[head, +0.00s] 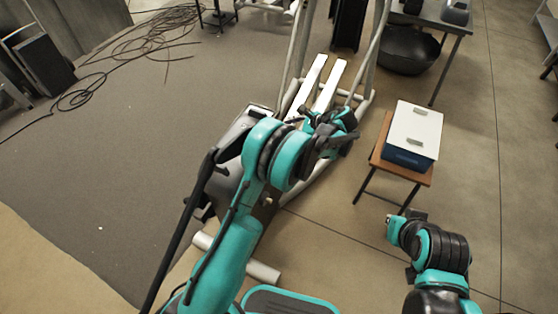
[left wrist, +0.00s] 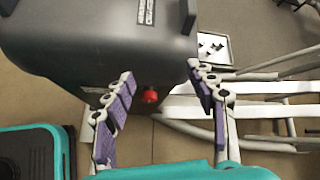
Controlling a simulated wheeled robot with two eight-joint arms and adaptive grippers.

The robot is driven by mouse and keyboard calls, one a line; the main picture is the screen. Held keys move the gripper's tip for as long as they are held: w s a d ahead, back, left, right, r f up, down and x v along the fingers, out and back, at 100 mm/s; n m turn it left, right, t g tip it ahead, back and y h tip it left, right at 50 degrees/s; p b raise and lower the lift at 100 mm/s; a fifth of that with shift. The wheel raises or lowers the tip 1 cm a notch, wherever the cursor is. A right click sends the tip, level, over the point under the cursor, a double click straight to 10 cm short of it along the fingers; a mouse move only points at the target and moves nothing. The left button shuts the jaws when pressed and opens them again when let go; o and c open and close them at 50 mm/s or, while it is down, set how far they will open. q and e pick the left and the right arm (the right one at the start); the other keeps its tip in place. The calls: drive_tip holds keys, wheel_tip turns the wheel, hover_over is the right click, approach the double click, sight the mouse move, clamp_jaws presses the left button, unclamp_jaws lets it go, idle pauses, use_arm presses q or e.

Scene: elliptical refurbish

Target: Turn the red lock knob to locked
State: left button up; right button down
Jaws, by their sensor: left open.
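The red lock knob (left wrist: 150,96) shows in the left wrist view as a small round knob at the lower edge of a dark grey housing (left wrist: 100,45). My left gripper (left wrist: 160,80) is open, its two purple-padded fingers apart. In that picture the knob lies between the fingers, closer to the left one; no contact shows, and I cannot tell the depth gap. In the head view my left arm reaches over the elliptical machine (head: 318,80), and the knob is hidden there. My right arm shows at the lower right, but I cannot make out its gripper.
A small wooden stool (head: 380,157) bears a white-lidded blue box (head: 412,132) to the right of the machine. Black cables (head: 140,42) lie on the carpet at the upper left. A grey table (head: 430,15) stands at the top right.

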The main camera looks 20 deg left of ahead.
use_arm(q)
wheel_tip(320, 180, down, 16)
drive_tip(key=d+m+y+b, duration=0.2)
drive_tip(key=d+m+y, duration=0.1)
drive_tip(key=m+y, duration=0.1)
drive_tip(key=shift+g+h, duration=0.3)
drive_tip(key=b+x, duration=0.2)
drive_tip(key=x, duration=0.5)
drive_tip(key=shift+a+f, duration=0.1)
drive_tip(key=shift+a, duration=0.15)
drive_tip(key=c, duration=1.2)
